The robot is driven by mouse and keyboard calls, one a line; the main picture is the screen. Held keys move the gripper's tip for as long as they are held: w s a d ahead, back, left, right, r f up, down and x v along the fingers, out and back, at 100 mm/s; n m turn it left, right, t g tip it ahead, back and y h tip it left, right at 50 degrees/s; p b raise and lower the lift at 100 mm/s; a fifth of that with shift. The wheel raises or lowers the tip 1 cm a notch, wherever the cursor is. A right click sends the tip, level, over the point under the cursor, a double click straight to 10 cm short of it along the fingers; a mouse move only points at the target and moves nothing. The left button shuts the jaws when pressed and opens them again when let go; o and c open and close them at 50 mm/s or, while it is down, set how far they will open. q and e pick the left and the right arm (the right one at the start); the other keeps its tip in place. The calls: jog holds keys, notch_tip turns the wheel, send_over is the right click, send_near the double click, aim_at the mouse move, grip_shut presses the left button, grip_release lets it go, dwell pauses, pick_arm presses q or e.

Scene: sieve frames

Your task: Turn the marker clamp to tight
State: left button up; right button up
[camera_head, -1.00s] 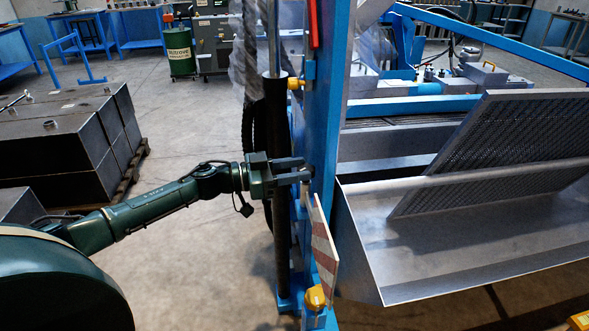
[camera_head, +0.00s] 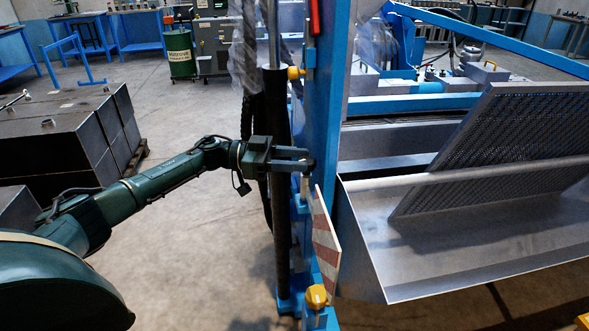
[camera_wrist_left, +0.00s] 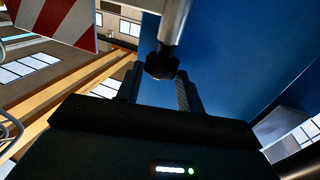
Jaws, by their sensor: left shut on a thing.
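The marker is a red-and-white striped plate (camera_head: 325,248) beside the blue post (camera_head: 325,130) in the head view. It also shows at the top left of the left wrist view (camera_wrist_left: 62,20). My left gripper (camera_head: 306,160) reaches the post just above the plate. In the left wrist view, a dark knob (camera_wrist_left: 160,66) on the end of a metal rod (camera_wrist_left: 174,25) sits between its two fingers; I take this to be the marker clamp. The gripper is shut on it. In the head view the fingers hide most of the knob. My right gripper is not in view.
A metal trough (camera_head: 450,260) with a perforated sieve panel (camera_head: 500,140) stands right of the post. A dark vertical column (camera_head: 276,230) is close beside my left gripper. A yellow knob (camera_head: 316,297) sits low on the frame.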

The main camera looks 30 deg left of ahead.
pick_arm(q)
jog(key=m+g+b, duration=0.1)
jog(key=g+b, duration=0.1)
jog(key=b, duration=0.1)
jog(key=m+g+h+b, duration=0.1)
jog(key=shift+w+a+f+m+g, duration=0.1)
jog(key=shift+w+f+m+g, duration=0.2)
jog(key=shift+w+g, duration=0.1)
jog(key=shift+m+g+b, duration=0.3)
jog(key=shift+g+b, duration=0.1)
jog(key=shift+b, duration=0.4)
jog(key=shift+w+r+m+g+b, duration=0.15)
jog(key=shift+m+g+b, duration=0.35)
jog(key=shift+g+b, duration=0.5)
jog(key=shift+r+m+g+b, duration=0.15)
jog(key=shift+m+g+b, duration=0.45)
jog(key=shift+b, duration=0.65)
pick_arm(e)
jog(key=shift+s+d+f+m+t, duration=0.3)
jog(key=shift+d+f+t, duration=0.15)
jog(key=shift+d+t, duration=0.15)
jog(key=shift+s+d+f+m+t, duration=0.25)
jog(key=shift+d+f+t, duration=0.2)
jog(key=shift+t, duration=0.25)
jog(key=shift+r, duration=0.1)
